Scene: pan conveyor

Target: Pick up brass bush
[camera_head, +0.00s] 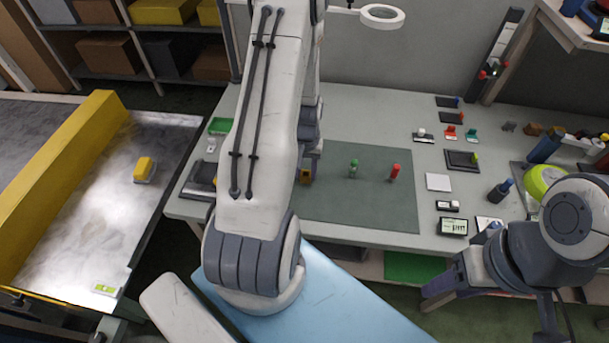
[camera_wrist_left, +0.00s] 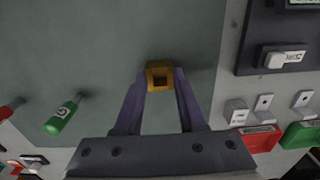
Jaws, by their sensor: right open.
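The brass bush (camera_wrist_left: 160,76) is a small yellow-brown block with a dark square hole. In the left wrist view it sits between the fingertips of my left gripper (camera_wrist_left: 161,82), with a finger against each side. In the head view the bush (camera_head: 305,176) shows under my left gripper (camera_head: 308,158), at the left part of the grey-green mat (camera_head: 340,210). My left arm hides part of this area. I cannot tell whether the bush is clear of the mat. My right gripper (camera_head: 557,315) is at the lower right, partly cut off, open and away from the bush.
Small trays and parts line the bench's right side. A conveyor (camera_head: 95,215) with a yellow block (camera_head: 145,169) is at the left. The mat's front right is clear.

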